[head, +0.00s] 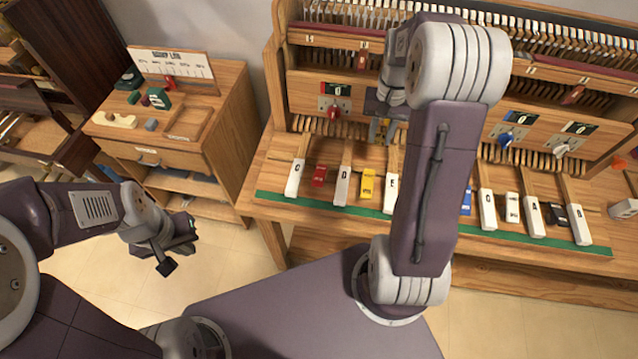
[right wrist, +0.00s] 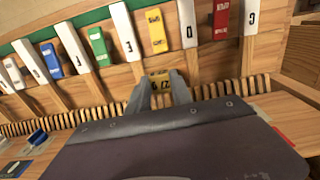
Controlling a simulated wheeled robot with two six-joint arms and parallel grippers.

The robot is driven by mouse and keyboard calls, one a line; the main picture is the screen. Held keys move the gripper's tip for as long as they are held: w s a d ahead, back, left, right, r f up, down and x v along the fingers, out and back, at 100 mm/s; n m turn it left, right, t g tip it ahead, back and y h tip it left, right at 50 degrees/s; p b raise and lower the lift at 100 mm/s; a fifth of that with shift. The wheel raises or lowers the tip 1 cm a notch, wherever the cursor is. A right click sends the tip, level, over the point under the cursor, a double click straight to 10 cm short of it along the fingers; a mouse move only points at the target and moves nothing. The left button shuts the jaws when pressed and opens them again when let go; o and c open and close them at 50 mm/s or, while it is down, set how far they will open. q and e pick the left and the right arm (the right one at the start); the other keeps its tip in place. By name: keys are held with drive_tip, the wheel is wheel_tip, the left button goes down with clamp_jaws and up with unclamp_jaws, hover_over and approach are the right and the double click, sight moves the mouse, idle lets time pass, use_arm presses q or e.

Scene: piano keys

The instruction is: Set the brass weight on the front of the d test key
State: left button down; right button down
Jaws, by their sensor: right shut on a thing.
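The d test key is a white-fronted key marked D (head: 343,185), between a red block and a yellow block. It also shows in the right wrist view (right wrist: 188,25) near the top. My right gripper (head: 379,134) is over the back part of the keys, behind the yellow block. In the right wrist view its fingers (right wrist: 157,92) are shut on a small brass-coloured weight (right wrist: 158,76) with dark marks, apart from the D key's front. My right arm hides some middle keys in the head view. My left gripper (head: 178,251) is open and empty, left of the keyboard bench.
A red block (head: 319,176) and a yellow block (head: 367,183) flank the D key. The white C key (head: 295,178) and E key (head: 390,190) stand beyond them. A green strip (head: 300,200) edges the bench. A red knob (head: 334,112) is on the panel behind.

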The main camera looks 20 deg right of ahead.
drive_tip(key=shift+s+d, duration=0.15)
drive_tip(key=shift+d, duration=0.05)
hover_over(343, 186)
wheel_tip(343, 186, down, 6)
drive_tip(key=shift+d+f, duration=0.15)
drive_tip(key=shift+f, duration=0.1)
drive_tip(key=shift+a+f, duration=0.2)
wheel_tip(343, 186, down, 4)
drive_tip(key=shift+r+b, duration=0.15)
drive_tip(key=shift+b, duration=0.15)
drive_tip(key=shift+f, duration=0.25)
